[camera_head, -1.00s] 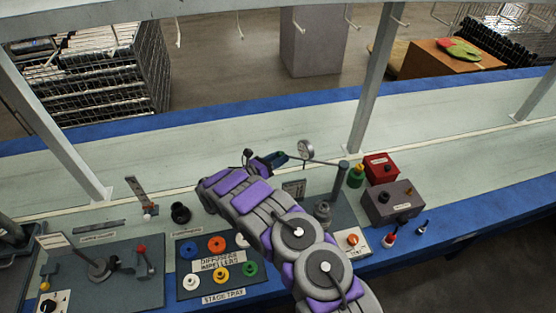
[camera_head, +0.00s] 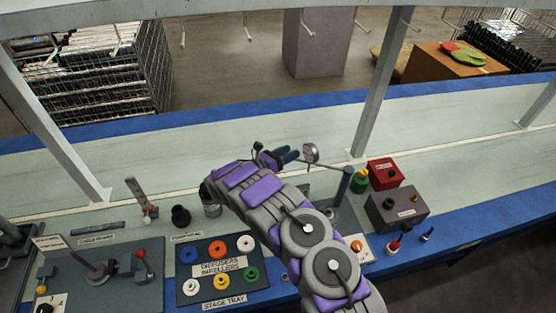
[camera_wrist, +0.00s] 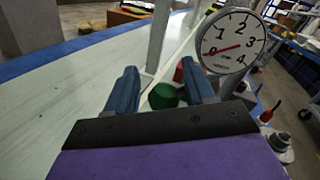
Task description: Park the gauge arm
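The gauge (camera_head: 311,153) is a round white dial on the end of a thin rod, the gauge arm (camera_head: 329,162). The rod runs left and back from the top of a grey post (camera_head: 343,187). In the wrist view the gauge (camera_wrist: 231,42) is large, just right of my right finger, with its red needle near 0. My gripper (camera_head: 287,154) is left of the gauge. In the wrist view my gripper (camera_wrist: 158,72) has its two blue fingers apart with nothing held between them. A green-topped bottle (camera_wrist: 163,95) shows behind the gap. My arm hides part of the bench.
A stage tray (camera_head: 198,298) with coloured rings is left of my arm. A frame upright (camera_head: 383,80) rises behind the gauge.

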